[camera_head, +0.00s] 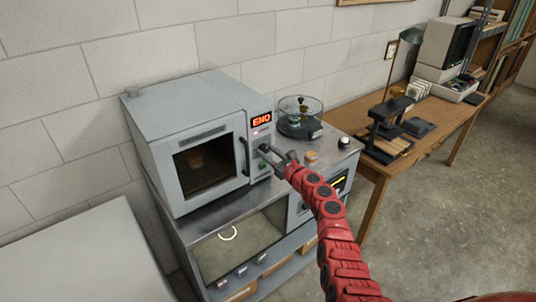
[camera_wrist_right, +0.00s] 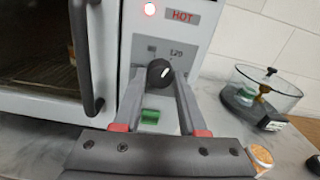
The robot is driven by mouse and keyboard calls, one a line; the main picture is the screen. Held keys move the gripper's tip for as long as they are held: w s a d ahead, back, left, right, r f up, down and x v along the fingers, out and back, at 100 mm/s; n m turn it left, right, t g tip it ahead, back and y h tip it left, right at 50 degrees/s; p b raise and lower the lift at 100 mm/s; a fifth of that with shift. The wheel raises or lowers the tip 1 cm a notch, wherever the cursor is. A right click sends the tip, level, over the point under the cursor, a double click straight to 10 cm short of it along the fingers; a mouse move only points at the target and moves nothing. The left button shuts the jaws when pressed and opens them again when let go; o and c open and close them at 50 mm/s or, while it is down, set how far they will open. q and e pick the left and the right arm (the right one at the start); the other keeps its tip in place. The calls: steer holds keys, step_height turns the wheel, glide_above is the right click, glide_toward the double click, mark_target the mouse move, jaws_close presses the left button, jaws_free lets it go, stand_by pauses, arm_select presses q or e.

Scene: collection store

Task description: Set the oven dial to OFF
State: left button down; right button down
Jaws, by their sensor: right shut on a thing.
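The grey oven (camera_head: 195,140) stands on the bench against the wall, its door closed and a brown object visible inside through the window. Its control panel has a lit display reading "END" (camera_head: 262,119). In the right wrist view the black dial (camera_wrist_right: 159,72) sits on the panel, with "120" printed at its upper right and a pale mark on its face; which setting it points at I cannot tell for sure. My right gripper (camera_head: 265,150) is shut on the dial, one finger on each side, as the right wrist view (camera_wrist_right: 160,80) shows. My left gripper is not in view.
A green switch (camera_wrist_right: 150,116) sits just below the dial. A glass vessel (camera_head: 300,117) and an orange-topped jar (camera_head: 311,157) stand right of the oven. A wooden table (camera_head: 400,150) stands farther right.

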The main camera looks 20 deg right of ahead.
steer(key=shift+f+n+b, duration=0.2)
steer(key=shift+n+b, duration=0.7)
steer(key=shift+n, duration=0.3)
steer(key=n+b, duration=0.3)
steer(key=n, duration=0.1)
steer(key=shift+d+b, duration=0.1)
steer(key=shift+b, duration=0.25)
steer(key=n+b, duration=1.4)
steer(key=b, duration=0.3)
steer(key=shift+n, duration=0.3)
steer(key=shift+r+n+b, duration=0.25)
steer(key=shift+n+b, duration=0.75)
steer(key=shift+b, duration=0.25)
steer(key=shift+c, duration=2.3)
jaws_free()
steer(key=shift+r, duration=0.1)
